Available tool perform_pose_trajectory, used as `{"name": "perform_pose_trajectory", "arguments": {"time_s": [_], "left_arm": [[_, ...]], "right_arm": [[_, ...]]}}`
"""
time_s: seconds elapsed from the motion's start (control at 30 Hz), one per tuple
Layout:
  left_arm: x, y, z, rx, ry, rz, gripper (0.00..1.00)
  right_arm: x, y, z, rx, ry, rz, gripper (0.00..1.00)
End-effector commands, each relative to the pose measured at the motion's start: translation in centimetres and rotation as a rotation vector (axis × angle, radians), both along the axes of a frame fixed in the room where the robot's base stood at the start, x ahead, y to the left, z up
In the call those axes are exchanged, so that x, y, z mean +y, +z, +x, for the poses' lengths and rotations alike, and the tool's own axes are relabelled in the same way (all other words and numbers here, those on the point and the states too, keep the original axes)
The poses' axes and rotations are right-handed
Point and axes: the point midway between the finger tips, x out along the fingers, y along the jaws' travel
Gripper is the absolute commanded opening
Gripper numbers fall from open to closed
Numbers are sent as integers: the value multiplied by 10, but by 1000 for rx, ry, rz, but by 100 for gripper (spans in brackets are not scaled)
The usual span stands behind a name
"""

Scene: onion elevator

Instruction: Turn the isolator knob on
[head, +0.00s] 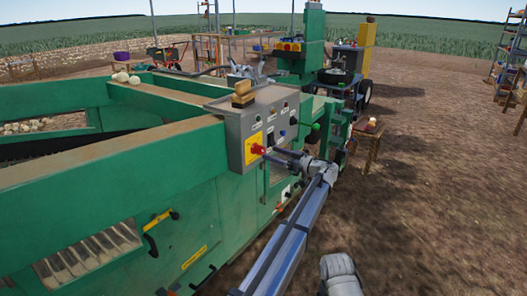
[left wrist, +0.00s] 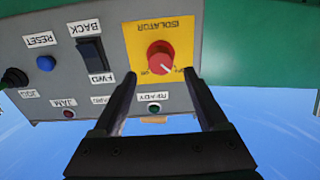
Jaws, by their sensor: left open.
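The isolator knob (left wrist: 160,58) is red and round, on a yellow plate (left wrist: 183,35) marked ISOLATOR, upside down in the left wrist view. A white mark on the knob points to the lower right there; the small position labels are too blurred to read surely. In the head view the yellow plate (head: 249,155) is on the left of the grey control panel (head: 236,123). My left gripper (left wrist: 160,77) is open, its fingers either side of the knob's line and pointing at the panel. The knob shows between the tips; whether they touch it cannot be told.
Beside the isolator are a black BACK/FWD rocker switch (left wrist: 92,53), a blue RESET button (left wrist: 46,63) and a green READY lamp (left wrist: 154,108). Wooden blocks (head: 243,94) sit on top of the panel box. The green machine (head: 130,150) fills the left; bare soil lies open at right.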

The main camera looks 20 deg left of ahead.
Motion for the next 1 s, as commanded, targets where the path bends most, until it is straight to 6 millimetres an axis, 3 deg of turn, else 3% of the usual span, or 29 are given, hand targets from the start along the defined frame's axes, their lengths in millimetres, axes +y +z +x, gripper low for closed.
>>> {"name": "perform_pose_trajectory", "arguments": {"time_s": [0.4, 0.7, 1.0], "left_arm": [[55, 0, 20, 1, 1, -1, 76], [60, 0, 22, 1, 0, -1, 76], [60, 0, 22, 1, 0, -1, 43]], "right_arm": [[0, 0, 0, 0, 0, 0, 0], [0, 0, 0, 0, 0, 0, 0], [0, 0, 0, 0, 0, 0, 0]]}}
